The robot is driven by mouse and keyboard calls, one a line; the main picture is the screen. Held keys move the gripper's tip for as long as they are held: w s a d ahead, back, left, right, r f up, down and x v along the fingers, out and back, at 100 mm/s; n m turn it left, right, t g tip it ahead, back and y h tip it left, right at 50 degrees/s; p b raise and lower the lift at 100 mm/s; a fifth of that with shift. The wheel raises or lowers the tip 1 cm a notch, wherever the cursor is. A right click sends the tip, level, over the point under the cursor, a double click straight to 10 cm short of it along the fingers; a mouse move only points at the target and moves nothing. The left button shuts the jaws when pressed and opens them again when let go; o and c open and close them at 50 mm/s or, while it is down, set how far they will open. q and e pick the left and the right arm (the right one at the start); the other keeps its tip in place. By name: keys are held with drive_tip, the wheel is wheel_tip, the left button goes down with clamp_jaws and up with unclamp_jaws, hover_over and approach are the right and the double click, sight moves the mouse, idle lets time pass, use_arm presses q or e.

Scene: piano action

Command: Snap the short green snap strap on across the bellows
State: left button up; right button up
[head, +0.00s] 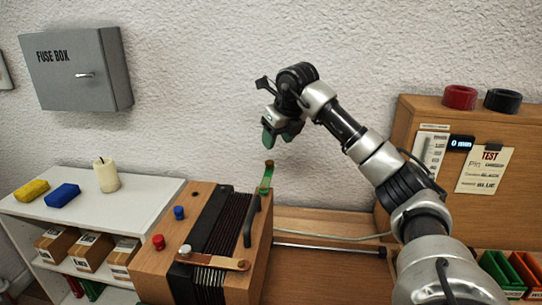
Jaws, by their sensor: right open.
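A wooden squeezebox (170,262) stands at the lower centre with dark pleated bellows (228,222). The short green snap strap (265,181) stands up from its far right edge, with a brown end on top; it does not lie across the bellows. A brown strap (218,261) lies across the near end of the bellows. My right gripper (278,143) is open, above and apart from the green strap, with dark green fingertips pointing down. My left gripper is not in view.
A black handle (251,221) rises on the squeezebox's right part. Red (158,242) and blue (179,212) knobs stand on its left part. A white shelf (130,195) with a candle (107,175) is at left. A wooden panel (402,128) stands at right.

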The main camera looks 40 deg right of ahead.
sight(270, 161)
drive_tip(key=x, duration=0.8)
drive_tip(key=shift+c, duration=0.3)
clamp_jaws()
